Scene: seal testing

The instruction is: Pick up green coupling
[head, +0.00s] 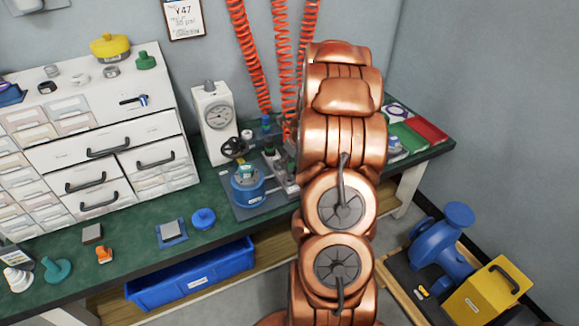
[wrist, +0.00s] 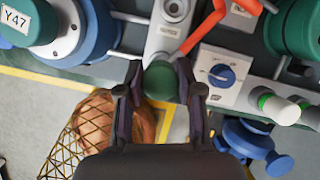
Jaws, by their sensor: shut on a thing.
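In the wrist view, a small dark green rounded piece (wrist: 160,82), apparently the green coupling, sits between the fingertips of my gripper (wrist: 161,85). The two dark fingers are shut on it from both sides. The piece is in front of a grey plate with a round fitting, and I cannot tell whether it still touches anything beneath. In the head view my copper arm hides the gripper and the held piece.
In the wrist view, a large blue and green fitting tagged Y47 (wrist: 72,30) stands left; a panel with a blue knob (wrist: 222,75) is right. In the head view, a gauge unit (head: 213,120), red coiled hoses (head: 250,55) and a blue pot (head: 247,188) crowd the bench left of my arm.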

